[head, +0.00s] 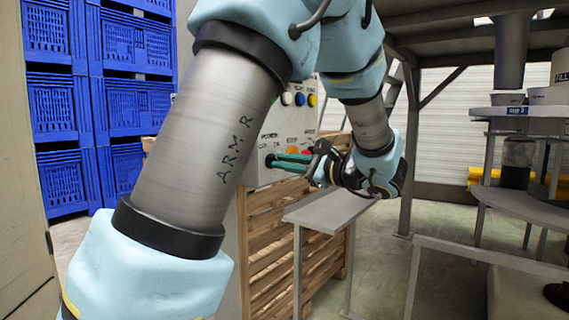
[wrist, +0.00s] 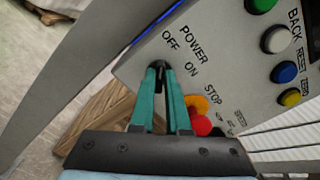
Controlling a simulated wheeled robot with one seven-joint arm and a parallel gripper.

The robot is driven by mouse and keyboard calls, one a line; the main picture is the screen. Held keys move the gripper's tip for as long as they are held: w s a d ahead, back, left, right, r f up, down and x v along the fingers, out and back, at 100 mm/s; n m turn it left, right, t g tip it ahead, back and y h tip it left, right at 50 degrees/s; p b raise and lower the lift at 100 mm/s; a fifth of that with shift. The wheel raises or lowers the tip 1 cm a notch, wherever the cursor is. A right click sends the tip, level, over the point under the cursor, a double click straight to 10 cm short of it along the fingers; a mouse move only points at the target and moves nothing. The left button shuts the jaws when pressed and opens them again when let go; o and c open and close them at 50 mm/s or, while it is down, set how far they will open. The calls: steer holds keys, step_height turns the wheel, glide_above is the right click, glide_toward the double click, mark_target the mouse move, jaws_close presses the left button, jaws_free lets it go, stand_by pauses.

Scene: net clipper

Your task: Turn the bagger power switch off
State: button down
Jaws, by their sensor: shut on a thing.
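The grey control panel (wrist: 215,40) fills the upper part of the wrist view, and in the head view the panel (head: 254,178) is partly hidden behind my arm. The black bagger power switch (wrist: 157,66) is under the POWER label, near the words OFF and ON. My gripper (wrist: 159,76) has green fingers closed together at the tips on the switch. The fingers hide much of the switch, so its setting is unclear. In the head view my gripper (head: 272,161) reaches left to the panel face.
Green, white, blue and yellow buttons are further right. A grey table (head: 325,212) and wooden crates (head: 268,245) stand below the panel. Blue crates (head: 55,110) are stacked behind at left.

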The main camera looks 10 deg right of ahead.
steer(key=c, duration=0.9)
jaws_free()
steer(key=v, duration=1.1)
steer(key=shift+b, duration=0.45)
steer(key=shift+w, duration=0.1)
